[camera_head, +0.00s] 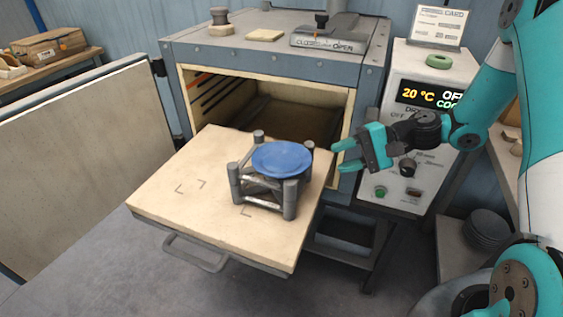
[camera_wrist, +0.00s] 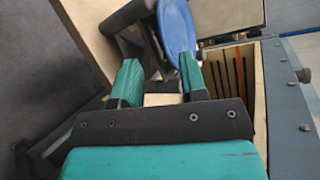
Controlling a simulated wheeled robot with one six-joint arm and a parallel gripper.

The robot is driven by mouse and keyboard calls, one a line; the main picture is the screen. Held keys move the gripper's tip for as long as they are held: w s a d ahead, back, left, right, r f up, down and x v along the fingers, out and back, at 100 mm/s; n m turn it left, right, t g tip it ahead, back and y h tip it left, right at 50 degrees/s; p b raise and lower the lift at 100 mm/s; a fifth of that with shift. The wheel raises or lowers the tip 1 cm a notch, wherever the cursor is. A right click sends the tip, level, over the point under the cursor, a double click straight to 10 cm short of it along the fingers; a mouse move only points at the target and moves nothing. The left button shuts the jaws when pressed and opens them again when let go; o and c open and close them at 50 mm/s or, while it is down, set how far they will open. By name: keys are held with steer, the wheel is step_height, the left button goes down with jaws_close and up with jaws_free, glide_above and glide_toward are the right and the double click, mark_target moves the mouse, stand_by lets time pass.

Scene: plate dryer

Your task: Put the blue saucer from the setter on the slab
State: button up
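The blue saucer (camera_head: 282,158) lies flat on top of the setter (camera_head: 289,200), a grey frame with round corner posts. The setter stands on the right part of the cream slab (camera_head: 165,205), which is pulled out in front of the dryer. My gripper (camera_head: 340,157) is right of the saucer, apart from it, with its fingers spread and nothing between them. In the wrist view my gripper (camera_wrist: 160,82) shows open fingertips, with the saucer (camera_wrist: 177,30) beyond them at the top and part of the setter (camera_wrist: 150,45) beside it.
The dryer chamber (camera_head: 285,115) is open behind the slab. A control box (camera_head: 430,90) reading 20 °C stands at the right, close to my arm. The open door (camera_head: 85,160) is at the left. The left part of the slab, with corner marks (camera_head: 190,187), is bare.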

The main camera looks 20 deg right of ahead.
mark_target(305, 169)
steer(key=x, duration=0.2)
steer(key=p+x, duration=0.1)
steer(key=x, duration=0.2)
steer(key=p+x, duration=0.1)
steer(key=x, duration=0.1)
steer(key=shift+s+a+r, duration=0.1)
steer(key=shift+s+a, duration=0.1)
steer(key=shift+a, duration=0.2)
steer(key=shift+w+a+f, duration=0.1)
steer(key=shift+a+f, duration=0.1)
steer(key=shift+a, duration=0.15)
jaws_close()
